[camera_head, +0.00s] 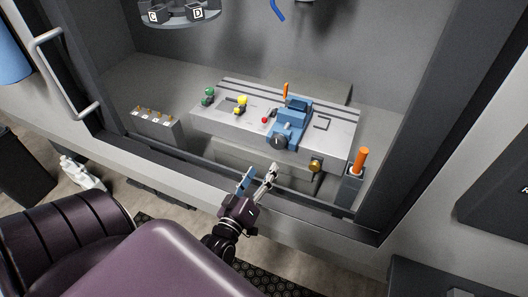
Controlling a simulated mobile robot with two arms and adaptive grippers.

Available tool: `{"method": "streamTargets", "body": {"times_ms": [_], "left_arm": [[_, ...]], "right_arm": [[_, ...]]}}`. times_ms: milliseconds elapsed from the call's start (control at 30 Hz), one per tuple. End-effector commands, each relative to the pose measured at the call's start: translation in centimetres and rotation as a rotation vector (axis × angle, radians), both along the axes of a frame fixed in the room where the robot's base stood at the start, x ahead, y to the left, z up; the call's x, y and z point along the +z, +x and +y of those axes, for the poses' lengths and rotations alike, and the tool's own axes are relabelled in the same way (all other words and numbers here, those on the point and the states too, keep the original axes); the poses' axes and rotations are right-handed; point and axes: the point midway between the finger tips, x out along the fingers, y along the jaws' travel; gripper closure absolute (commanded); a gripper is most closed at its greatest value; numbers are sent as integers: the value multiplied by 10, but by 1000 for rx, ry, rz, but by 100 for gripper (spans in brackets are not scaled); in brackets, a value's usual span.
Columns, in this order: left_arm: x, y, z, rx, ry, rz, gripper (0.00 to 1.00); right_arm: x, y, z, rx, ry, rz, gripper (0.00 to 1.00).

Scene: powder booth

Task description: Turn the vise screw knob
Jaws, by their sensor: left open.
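The blue vise (291,122) sits on the grey slotted machine table (215,117). Its dark round screw knob (278,143) faces toward me at the front of the vise. My left gripper (258,178) is open and empty at the front sill of the booth opening, below and slightly left of the knob. It is apart from the knob, with its fingers pointing toward the table. My right gripper is not in view.
Green (208,95) and yellow (242,101) clamps stand on the table's left. A brass knob (315,165) is on its front side. An orange-handled tool (359,160) stands in a grey holder at right. A grey block with small pegs (154,122) is at left. Dark frame edges (290,190) border the opening.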

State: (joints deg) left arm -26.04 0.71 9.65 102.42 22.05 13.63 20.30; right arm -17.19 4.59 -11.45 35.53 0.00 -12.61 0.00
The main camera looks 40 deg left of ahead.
Motion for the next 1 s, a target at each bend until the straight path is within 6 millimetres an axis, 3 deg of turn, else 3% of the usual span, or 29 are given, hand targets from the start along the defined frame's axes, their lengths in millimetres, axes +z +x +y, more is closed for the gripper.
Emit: {"method": "streamTargets", "body": {"times_ms": [267, 433, 667, 1000], "left_arm": [[0, 0, 0, 1, -4, 0, 43], [-5, 4, 7, 24, -138, -28, 43], [-14, 20, 23, 71, -650, -145, 43], [-7, 44, 20, 30, -1347, -322, 43]], "right_arm": [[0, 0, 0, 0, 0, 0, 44], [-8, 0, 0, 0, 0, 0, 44], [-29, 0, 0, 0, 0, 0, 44], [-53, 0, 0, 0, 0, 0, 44]]}}
